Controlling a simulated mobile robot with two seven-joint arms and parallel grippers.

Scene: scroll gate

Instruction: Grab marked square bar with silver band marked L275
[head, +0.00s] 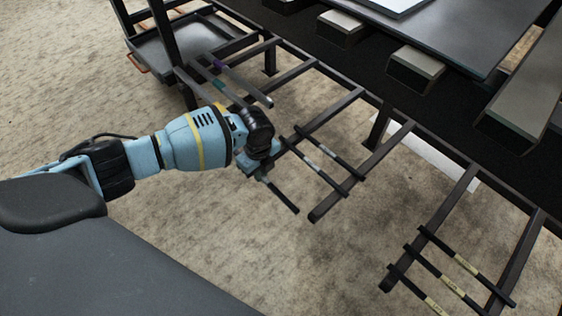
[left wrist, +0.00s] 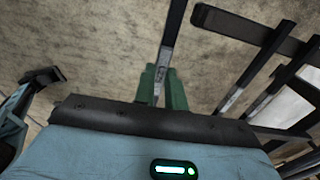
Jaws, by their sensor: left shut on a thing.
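My left gripper (head: 258,168) is shut on a dark square bar (head: 284,196), whose free end points down and right in the head view. In the left wrist view the green fingers (left wrist: 161,88) close around this bar (left wrist: 175,22), and a silver band (left wrist: 166,57) shows at the fingers. Its lettering is too small to read. Two similar dark bars with silver bands (head: 313,166) lie across the rack arms just right of the gripper. My right gripper is not seen clearly in either view.
A dark rack (head: 362,150) has several projecting arms. Bars with yellow bands (head: 437,275) lie at lower right. A bar with a purple band (head: 219,65) lies at upper left. Large panels on blocks (head: 417,64) stand behind. Carpet in front is clear.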

